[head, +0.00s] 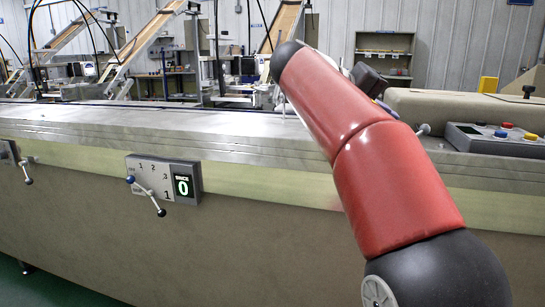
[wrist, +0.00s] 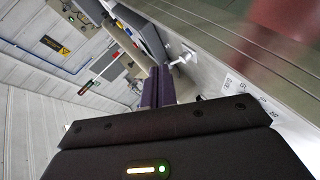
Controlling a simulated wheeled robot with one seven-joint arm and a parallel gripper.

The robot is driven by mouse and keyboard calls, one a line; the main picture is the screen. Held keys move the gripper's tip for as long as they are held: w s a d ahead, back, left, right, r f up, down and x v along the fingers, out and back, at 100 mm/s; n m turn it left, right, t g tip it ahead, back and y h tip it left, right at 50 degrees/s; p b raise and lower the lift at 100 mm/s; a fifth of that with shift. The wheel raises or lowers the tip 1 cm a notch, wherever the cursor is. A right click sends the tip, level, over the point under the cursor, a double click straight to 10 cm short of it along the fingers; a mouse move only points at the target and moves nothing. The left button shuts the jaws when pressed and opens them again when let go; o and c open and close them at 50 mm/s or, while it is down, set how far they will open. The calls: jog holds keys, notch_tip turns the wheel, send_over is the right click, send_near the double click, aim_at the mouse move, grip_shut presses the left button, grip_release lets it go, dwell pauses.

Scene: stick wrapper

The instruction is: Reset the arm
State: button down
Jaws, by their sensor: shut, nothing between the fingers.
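My red arm (head: 385,165) reaches up and forward over the machine's front edge in the head view. My gripper (wrist: 160,74) shows in the wrist view as two dark purple fingers side by side, shut and empty. In the head view the gripper is mostly hidden behind the arm. No object is held and the fingers appear clear of the machine.
A long machine with a metal top (head: 150,120) runs across the front. It has a dial panel (head: 150,170) with a lever and a display (head: 182,187) reading 0. A button box (head: 500,138) stands at right. Sloped conveyors (head: 150,35) are behind.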

jog(key=s+a+f+y, duration=0.2)
jog(key=s+f+y, duration=0.2)
jog(key=s+f, duration=0.4)
jog(key=s+a+f+n+t+y, duration=0.1)
jog(key=s+f+y, duration=0.3)
jog(key=s+f, duration=0.4)
jog(key=s+a+f+t+y, duration=0.1)
jog(key=s+a+f+y, duration=0.2)
jog(key=s+f, duration=0.6)
notch_tip(320, 180, down, 7)
jog(key=shift+n+y, duration=0.3)
jog(key=shift+y, duration=0.5)
